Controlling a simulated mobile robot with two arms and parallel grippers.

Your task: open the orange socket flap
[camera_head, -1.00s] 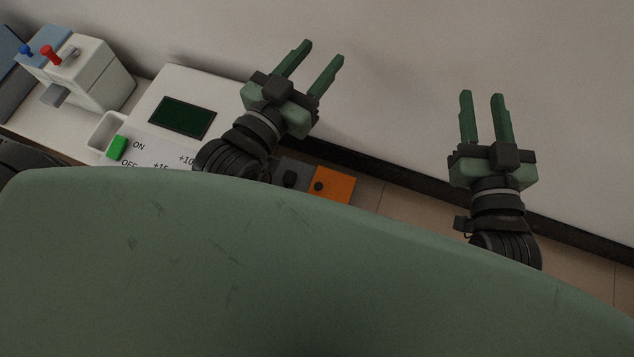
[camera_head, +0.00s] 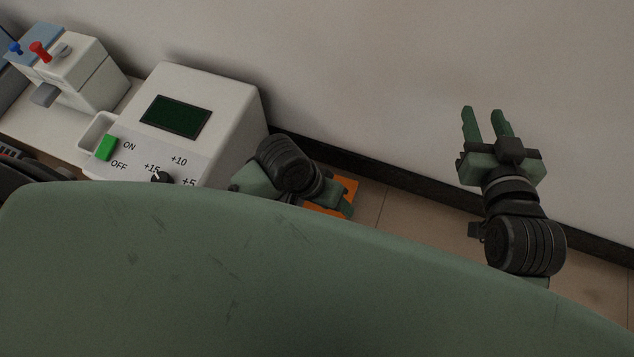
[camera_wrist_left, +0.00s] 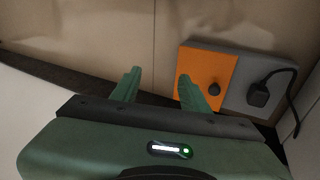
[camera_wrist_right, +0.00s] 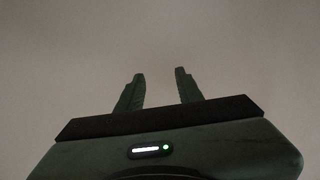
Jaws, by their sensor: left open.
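In the head view only parts of the flap (camera_head: 344,187) show past my left arm. My left gripper (camera_wrist_left: 159,74) is open and empty, its fingers pointing toward the wall, with the flap just beyond and to the right of the right finger. My right gripper (camera_head: 482,112) is open and empty in front of the bare wall, well to the right of the flap.
A grey socket with a black plug (camera_wrist_left: 259,95) and cable sits right beside the flap. In the head view, a white machine (camera_head: 215,88) with a dark screen, green switch and dial stands left of my left arm. A smaller white device (camera_head: 85,75) with a red knob is farther left.

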